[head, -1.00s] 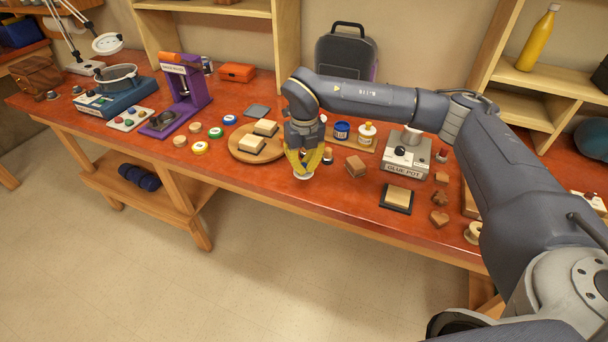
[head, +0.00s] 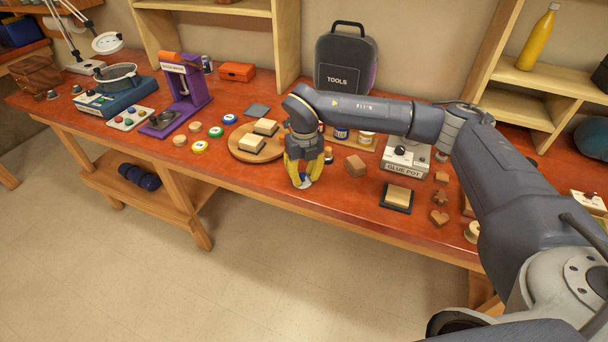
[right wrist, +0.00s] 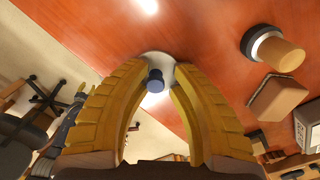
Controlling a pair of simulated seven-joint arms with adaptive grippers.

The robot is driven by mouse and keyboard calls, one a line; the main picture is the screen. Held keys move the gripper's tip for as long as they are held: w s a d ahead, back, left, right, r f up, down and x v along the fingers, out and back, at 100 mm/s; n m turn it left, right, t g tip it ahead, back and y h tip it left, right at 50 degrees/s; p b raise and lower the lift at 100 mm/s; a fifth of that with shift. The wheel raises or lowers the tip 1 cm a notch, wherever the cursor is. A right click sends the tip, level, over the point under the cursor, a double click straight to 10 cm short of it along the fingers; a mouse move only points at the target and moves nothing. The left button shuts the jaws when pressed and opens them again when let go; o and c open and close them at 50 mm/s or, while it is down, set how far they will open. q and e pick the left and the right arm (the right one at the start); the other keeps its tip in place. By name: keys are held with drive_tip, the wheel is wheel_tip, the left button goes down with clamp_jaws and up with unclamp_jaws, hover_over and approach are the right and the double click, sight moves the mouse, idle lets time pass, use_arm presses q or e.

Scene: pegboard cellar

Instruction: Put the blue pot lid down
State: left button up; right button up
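The pot lid is a small pale disc with a dark blue knob. In the head view the lid (head: 307,184) is at the red bench top near its front edge, below my right gripper (head: 303,180). In the right wrist view the lid (right wrist: 156,58) is at the fingertips, with its blue knob (right wrist: 155,80) between them. The lid's underside is hidden. My left gripper is not in view.
A brown block (head: 355,166) and a glue pot machine (head: 406,160) stand right of the gripper. A round wooden board (head: 242,155) with pale blocks is on the left. A dark-banded wooden piece (right wrist: 275,50) is close by. The bench's front edge is near.

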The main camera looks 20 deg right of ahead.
sight(304, 174)
drive_tip(key=shift+o, duration=0.4)
drive_tip(key=shift+r, duration=0.1)
wheel_tip(304, 174, up, 12)
drive_tip(key=shift+r, duration=0.15)
idle(0.3)
idle(0.4)
